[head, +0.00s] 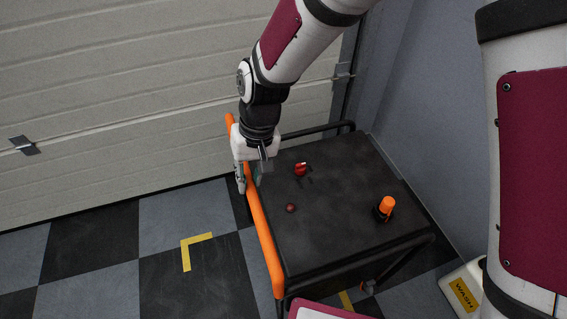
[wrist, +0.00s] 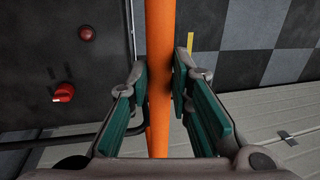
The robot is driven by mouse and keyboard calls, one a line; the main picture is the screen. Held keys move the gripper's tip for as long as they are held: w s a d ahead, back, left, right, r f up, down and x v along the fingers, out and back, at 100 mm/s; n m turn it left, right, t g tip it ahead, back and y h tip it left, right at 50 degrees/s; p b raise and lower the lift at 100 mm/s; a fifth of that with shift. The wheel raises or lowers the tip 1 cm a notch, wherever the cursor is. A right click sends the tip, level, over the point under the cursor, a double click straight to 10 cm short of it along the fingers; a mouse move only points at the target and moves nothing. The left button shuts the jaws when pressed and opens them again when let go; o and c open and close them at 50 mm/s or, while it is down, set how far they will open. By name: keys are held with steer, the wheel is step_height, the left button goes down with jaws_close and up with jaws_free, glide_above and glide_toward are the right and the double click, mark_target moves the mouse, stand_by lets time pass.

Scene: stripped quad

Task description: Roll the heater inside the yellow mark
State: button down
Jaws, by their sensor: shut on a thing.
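The heater (head: 335,215) is a black box on a dark tubular frame, with a red knob (head: 301,169), a small red button and an orange beacon (head: 386,207) on top. Its orange handle bar (head: 266,240) runs along the left side. My gripper (head: 249,184) is shut on this bar near its far end; in the wrist view the bar (wrist: 158,130) passes between the green pads. A yellow corner mark (head: 187,255) lies on the floor left of the heater. Another yellow strip (head: 346,301) shows beneath the heater's near side. The rest of the mark is hidden. The heater's wheels are mostly hidden.
A ribbed shutter door (head: 120,90) stands behind, and a grey wall (head: 440,130) close to the heater's right. A pale container labelled WASH (head: 463,292) sits at the lower right. The checkered floor (head: 100,245) is clear to the left.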

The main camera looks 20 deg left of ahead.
steer(key=s+a+p, duration=0.2)
steer(key=s+a, duration=0.5)
steer(key=a, duration=0.3)
steer(key=s+a+p, duration=0.2)
steer(key=s+a, duration=0.5)
steer(key=a, duration=0.4)
steer(key=shift+s, duration=0.15)
steer(key=shift+a, duration=0.1)
steer(key=c, duration=1.4)
jaws_free()
steer(key=shift+c, duration=0.2)
step_height(320, 180, up, 12)
steer(key=w+d, duration=0.1)
steer(key=d, duration=0.1)
steer(key=shift+w, duration=0.2)
